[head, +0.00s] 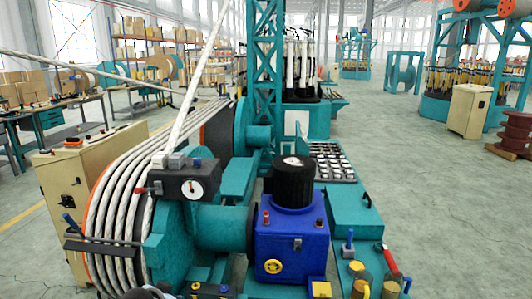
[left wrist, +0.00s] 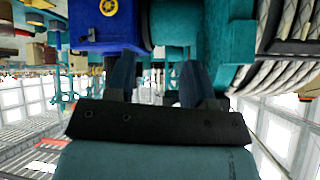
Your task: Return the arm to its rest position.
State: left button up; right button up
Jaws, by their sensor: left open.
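My left gripper (left wrist: 157,72) shows in the left wrist view, its two dark fingers apart with nothing held between them. Beyond the fingers, the teal machine and a blue gearbox housing (left wrist: 95,22) with a yellow handwheel appear upside down. Thick pale braided rope (left wrist: 280,75) is wound at the right of that view. In the head view the same rope (head: 112,215) wraps a large drum at the left, and a strand rises from it to the upper right. Neither gripper can be clearly made out in the head view. My right gripper is not in view.
The blue gearbox (head: 290,235) with a black motor stands at centre front. A cream cabinet (head: 60,190) stands left of the drum. A tray of small parts (head: 332,161) lies behind the gearbox. The grey floor (head: 440,215) at the right is open.

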pick_arm(q)
jog(key=s+d+f+h, duration=0.1)
jog(key=s+d+f, duration=0.3)
jog(key=s, duration=0.5)
jog(key=s+d+f, duration=0.2)
jog(key=s+f, duration=0.3)
jog(key=s, duration=0.5)
jog(key=s+d+n+t, duration=0.1)
jog(key=s+d+t, duration=0.1)
jog(key=s, duration=1.4)
jog(key=shift+s, duration=0.2)
jog(key=shift+c, duration=0.6)
